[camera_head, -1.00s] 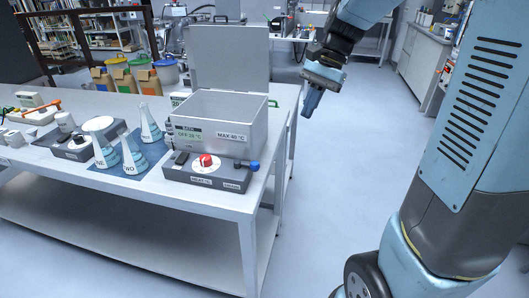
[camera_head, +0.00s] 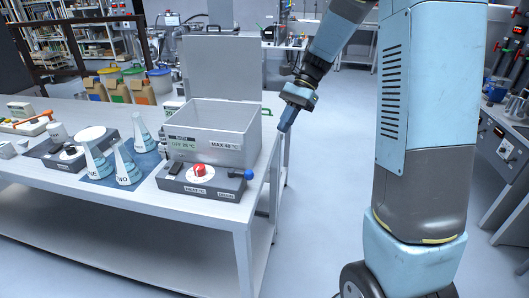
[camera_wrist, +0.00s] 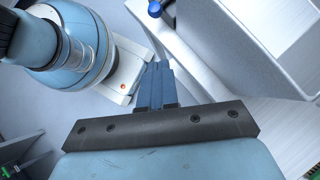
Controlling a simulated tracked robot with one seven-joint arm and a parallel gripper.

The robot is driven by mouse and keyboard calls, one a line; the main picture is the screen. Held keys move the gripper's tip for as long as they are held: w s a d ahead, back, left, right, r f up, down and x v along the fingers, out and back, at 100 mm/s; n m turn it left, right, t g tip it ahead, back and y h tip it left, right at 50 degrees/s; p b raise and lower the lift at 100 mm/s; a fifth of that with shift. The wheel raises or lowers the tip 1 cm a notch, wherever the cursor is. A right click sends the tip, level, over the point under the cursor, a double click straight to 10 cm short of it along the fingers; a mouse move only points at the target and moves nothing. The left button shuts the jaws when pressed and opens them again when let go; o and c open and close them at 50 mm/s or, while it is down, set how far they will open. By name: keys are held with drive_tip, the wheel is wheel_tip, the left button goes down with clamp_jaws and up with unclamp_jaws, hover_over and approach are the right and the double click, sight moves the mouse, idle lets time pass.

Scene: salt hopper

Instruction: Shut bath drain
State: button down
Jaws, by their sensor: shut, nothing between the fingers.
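The water bath (camera_head: 205,150) is an open grey box with its lid (camera_head: 222,72) raised behind it, standing at the right end of the bench. At its front base is a control panel (camera_head: 200,187) with a red dial (camera_head: 199,170) and, at the right end, a blue drain handle (camera_head: 248,174) above a label reading DRAIN. My gripper (camera_head: 284,127) is shut and empty, pointing down just right of the bench edge, behind and right of the drain handle. In the wrist view, the fingers (camera_wrist: 155,72) are together; a blue knob (camera_wrist: 155,9) shows beyond them, apart.
Labelled flasks (camera_head: 126,165) stand on a blue mat left of the bath, beside another dial unit (camera_head: 70,152). A green handle (camera_head: 267,111) juts from the bath's right side. Bags and tubs (camera_head: 142,90) stand behind. Floor right of the bench (camera_head: 325,190) is clear.

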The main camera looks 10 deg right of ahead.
sight(242, 174)
drive_tip(key=shift+s+a+r+x, duration=0.15)
drive_tip(key=shift+a+r+x, duration=0.1)
drive_tip(key=shift+x, duration=1.9)
drive_tip(key=shift+s+a+r+x, duration=0.2)
drive_tip(key=shift+a+r+x, duration=0.05)
drive_tip(key=shift+x, duration=1.9)
drive_tip(key=shift+s+a+r+x, duration=0.15)
drive_tip(key=shift+a+r+x, duration=0.15)
drive_tip(key=shift+x, duration=1.85)
